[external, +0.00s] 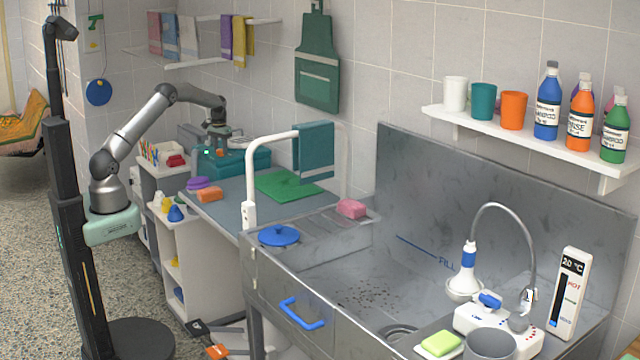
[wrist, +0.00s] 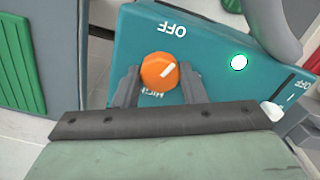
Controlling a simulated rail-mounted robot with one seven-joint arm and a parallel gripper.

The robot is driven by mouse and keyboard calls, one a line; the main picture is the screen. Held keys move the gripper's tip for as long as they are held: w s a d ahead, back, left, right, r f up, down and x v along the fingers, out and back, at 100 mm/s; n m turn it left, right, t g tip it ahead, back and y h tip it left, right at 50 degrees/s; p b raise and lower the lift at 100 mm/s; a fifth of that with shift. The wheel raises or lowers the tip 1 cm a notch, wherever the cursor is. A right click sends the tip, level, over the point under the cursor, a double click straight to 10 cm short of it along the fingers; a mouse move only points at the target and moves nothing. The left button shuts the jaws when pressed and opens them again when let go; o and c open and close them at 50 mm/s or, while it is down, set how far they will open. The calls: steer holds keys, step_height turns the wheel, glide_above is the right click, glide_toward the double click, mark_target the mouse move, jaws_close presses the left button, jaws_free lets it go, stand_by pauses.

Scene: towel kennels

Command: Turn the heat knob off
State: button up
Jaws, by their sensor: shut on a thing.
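The heat knob (wrist: 155,76) is a round orange dial on the face of a teal unit (wrist: 205,60). Its white mark points to the upper right in the wrist view, between the OFF label (wrist: 174,30), upside down above it, and a partly hidden label below it. My gripper (wrist: 160,74) is shut on the knob, one finger on each side. A green light (wrist: 239,62) glows on the same face. In the external view, my gripper (external: 216,132) is at the teal unit (external: 250,160), which stands at the far end of the grey table; the knob is hard to make out there.
A white switch (wrist: 272,109) with its own OFF label is at the right of the unit's face. A grey hose (wrist: 274,30) curves close by. A green mat (external: 290,186) and a white rail with a teal towel (external: 315,152) are nearby.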

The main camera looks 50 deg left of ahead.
steer(key=shift+r+n, duration=0.1)
steer(key=shift+n, duration=2.1)
steer(key=o, duration=1)
step_height(320, 180, up, 17)
steer(key=shift+r, duration=0.2)
steer(key=shift+b, duration=0.3)
